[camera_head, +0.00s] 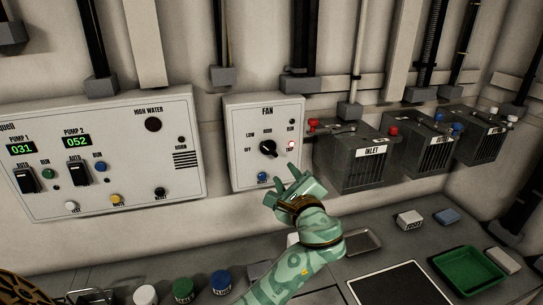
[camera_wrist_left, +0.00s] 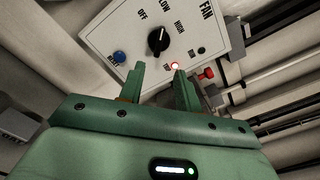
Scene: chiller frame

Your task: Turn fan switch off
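The fan switch is a black rotary knob (camera_head: 268,148) on the white FAN panel (camera_head: 240,130), with OFF, LOW and HIGH labels around it. It also shows in the left wrist view (camera_wrist_left: 158,41). I cannot tell for sure which label it points to. A red lamp (camera_head: 291,145) by the TRIP label is lit. My left gripper (camera_head: 287,179) is just below the panel's lower right, apart from the knob. In the left wrist view its two fingers (camera_wrist_left: 160,78) are open and empty, with the knob beyond them. My right gripper is not in view.
A blue button (camera_head: 262,177) sits under the knob, close to my left gripper. A wide pump panel (camera_head: 105,170) is at the left. Grey boxes (camera_head: 355,175) with red and blue terminals stand at the right. Jars (camera_head: 183,289) and a green tray (camera_head: 468,268) are on the counter.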

